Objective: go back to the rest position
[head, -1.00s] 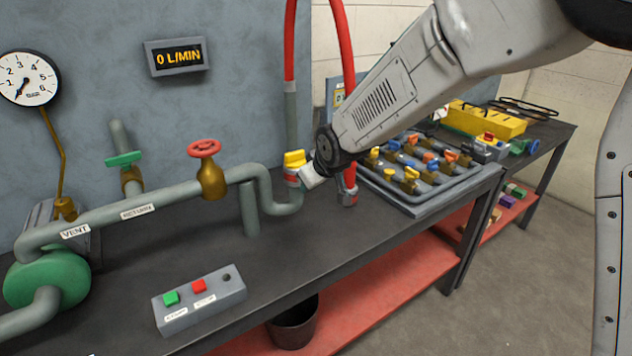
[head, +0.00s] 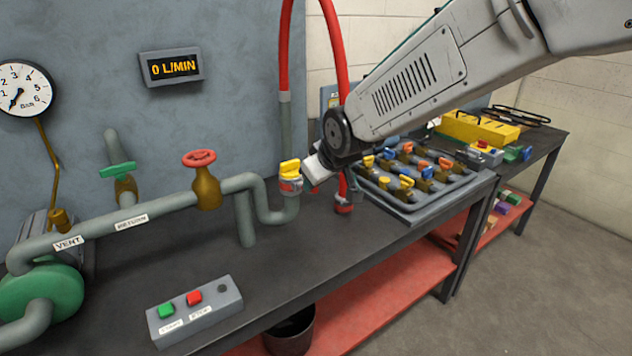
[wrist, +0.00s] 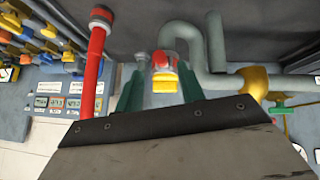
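My gripper (head: 312,170) is just right of a yellow-topped fitting with a red band (head: 290,171) at the end of the grey pipe. In the wrist view the green fingers of my gripper (wrist: 160,84) stand apart, with the yellow top of the fitting (wrist: 165,86) between and beyond them. The gripper looks open and empty. A small gap to the fitting shows in the head view. The dark gripper body hides part of the wrist view.
A red hose (head: 343,110) hangs close behind my gripper. A tray of coloured valves (head: 400,212) lies to the right on the bench (head: 250,275). A red-wheeled valve (head: 200,160) sits left on the pipe. A button box (head: 195,310) stands in front; the bench there is bare.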

